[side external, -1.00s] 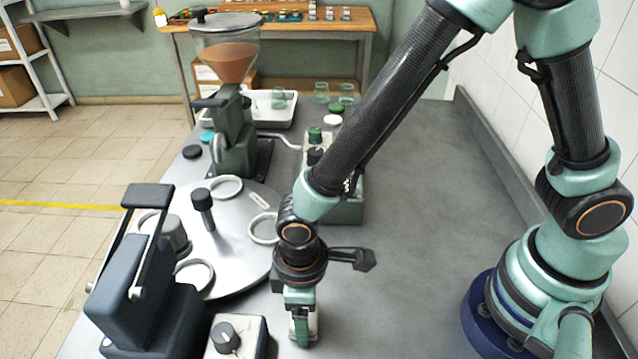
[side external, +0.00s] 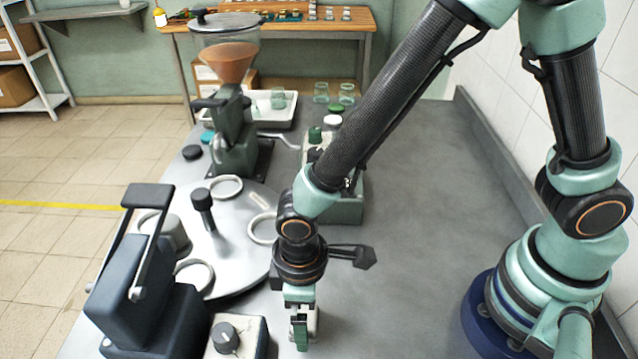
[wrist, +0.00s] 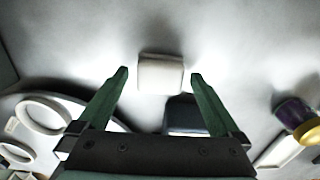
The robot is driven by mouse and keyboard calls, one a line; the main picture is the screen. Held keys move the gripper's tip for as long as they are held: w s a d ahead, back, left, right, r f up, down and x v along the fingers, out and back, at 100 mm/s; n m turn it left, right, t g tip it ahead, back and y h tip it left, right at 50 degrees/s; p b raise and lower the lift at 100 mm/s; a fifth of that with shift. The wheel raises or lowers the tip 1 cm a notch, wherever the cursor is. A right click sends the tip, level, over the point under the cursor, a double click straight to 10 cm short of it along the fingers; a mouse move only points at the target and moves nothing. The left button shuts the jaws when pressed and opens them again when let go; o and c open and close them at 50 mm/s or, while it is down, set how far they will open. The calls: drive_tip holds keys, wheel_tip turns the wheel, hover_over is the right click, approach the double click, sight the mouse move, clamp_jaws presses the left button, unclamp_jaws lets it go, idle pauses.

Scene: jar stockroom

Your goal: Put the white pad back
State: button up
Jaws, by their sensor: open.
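The white pad (wrist: 160,75) is a small pale block with rounded edges, seen in the wrist view. It lies between the tips of my gripper (wrist: 160,74), with a gap to each finger. My gripper is open and holds nothing. In the side external view my gripper (side external: 303,328) is low over the bench, near the front; a pale patch beside the finger may be the pad, mostly hidden. I cannot tell how far the fingertips are above the bench.
A dark block (wrist: 184,116) lies close beside the pad. A purple and yellow item (wrist: 296,112) is at the right of the wrist view. The round plate with rings (side external: 235,262), a dark press (side external: 145,285) and a knob box (side external: 237,337) stand left of my gripper. The bench is clear to the right.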

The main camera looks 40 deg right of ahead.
wheel_tip(320, 180, up, 11)
drive_tip(key=w+d+r+m+t, duration=0.2)
drive_tip(key=d+r+m, duration=0.2)
drive_tip(key=d, duration=0.8)
drive_tip(key=w+d+r+m+t, duration=0.2)
drive_tip(key=d+r+m, duration=0.3)
drive_tip(key=d, duration=0.8)
drive_tip(key=shift+w+r+t, duration=0.15)
drive_tip(key=shift+r+t, duration=0.65)
drive_tip(key=shift+r, duration=0.9)
